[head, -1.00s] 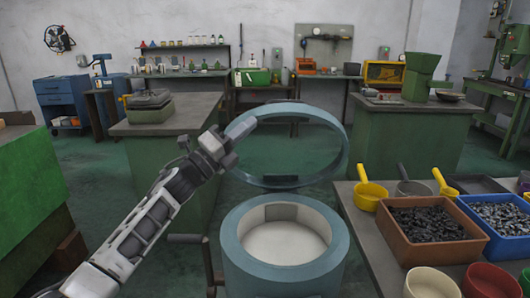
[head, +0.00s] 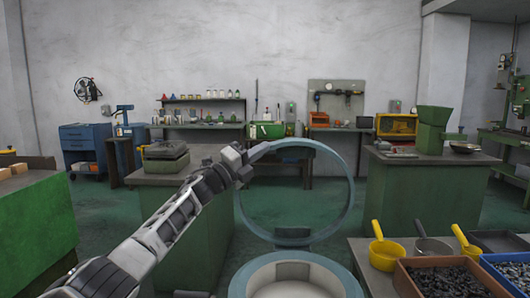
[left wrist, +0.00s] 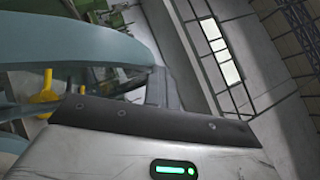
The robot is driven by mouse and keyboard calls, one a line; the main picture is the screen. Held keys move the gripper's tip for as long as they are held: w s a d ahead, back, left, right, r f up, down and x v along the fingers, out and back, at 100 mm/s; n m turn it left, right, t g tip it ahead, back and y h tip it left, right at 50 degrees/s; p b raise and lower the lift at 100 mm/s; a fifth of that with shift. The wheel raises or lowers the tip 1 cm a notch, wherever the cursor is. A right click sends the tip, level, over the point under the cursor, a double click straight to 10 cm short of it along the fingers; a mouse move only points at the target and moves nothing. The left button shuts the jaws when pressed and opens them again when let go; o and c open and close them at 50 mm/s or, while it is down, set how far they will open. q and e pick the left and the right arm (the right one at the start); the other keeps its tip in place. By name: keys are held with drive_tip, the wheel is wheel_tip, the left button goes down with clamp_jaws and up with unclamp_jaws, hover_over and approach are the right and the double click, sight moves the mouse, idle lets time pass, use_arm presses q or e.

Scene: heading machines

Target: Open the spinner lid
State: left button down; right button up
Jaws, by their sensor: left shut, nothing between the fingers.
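The spinner (head: 262,285) is a round blue-grey drum with a white inside, at the bottom centre of the head view. Its lid (head: 347,205) is a blue-grey ring with a clear middle, standing raised, nearly upright, behind the drum opening. My left gripper (head: 243,157) is shut at the upper left of the lid's rim, with nothing seen between its fingers. It looks close to the rim; I cannot tell if it touches. In the left wrist view the lid rim (left wrist: 80,40) curves large across the upper left, beside the finger (left wrist: 162,88). My right gripper is not in view.
A table at the right holds a yellow scoop (head: 383,255), a brown bin (head: 408,284) of dark parts and other scoops. Green workbenches stand behind on both sides (head: 200,220) (head: 410,200). Green floor is open between them.

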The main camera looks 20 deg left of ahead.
use_arm(q)
drive_tip(key=shift+f, duration=0.2)
drive_tip(key=b+v, duration=0.3)
drive_tip(key=v, duration=1.3)
drive_tip(key=shift+r+b, duration=0.2)
drive_tip(key=shift+b, duration=0.1)
